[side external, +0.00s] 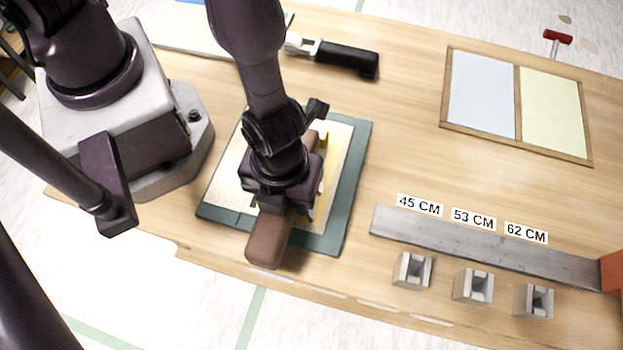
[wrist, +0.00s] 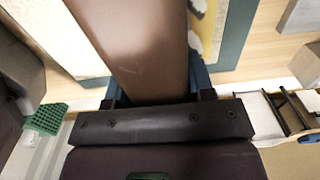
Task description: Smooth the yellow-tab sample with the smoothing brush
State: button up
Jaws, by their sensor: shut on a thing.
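My gripper (side external: 282,195) is shut on the smoothing brush (side external: 268,243), a long brown block, above the green mat. In the wrist view the brush (wrist: 140,45) runs up between the two fingers of my gripper (wrist: 158,92). A pale, cream sample sheet (side external: 338,134) lies on the mat under the brush, with a yellow part (side external: 324,143) showing beside my gripper. The brush's near end reaches past the mat's front edge. My arm and the brush hide the middle of the sheet. I cannot tell whether the bristles touch it.
The green mat (side external: 357,150) lies on the wooden table (side external: 405,120). A black-handled tool (side external: 347,58) lies behind it. A framed panel with blue and yellow-green sheets (side external: 517,100) is at the right. A grey bar (side external: 480,245) and several small metal blocks (side external: 412,270) lie at the front right.

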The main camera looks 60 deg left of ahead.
jog(key=s+a, duration=0.3)
jog(key=shift+s+a, duration=0.25)
jog(key=shift+a, duration=0.05)
jog(key=w+d, duration=0.7)
jog(key=s+a, duration=0.7)
jog(key=shift+s+a, duration=0.15)
jog(key=shift+s, duration=0.05)
notch_tip(320, 180, up, 8)
jog(key=shift+w, duration=0.15)
jog(key=shift+o, duration=1.2)
jog(key=shift+c, duration=0.8)
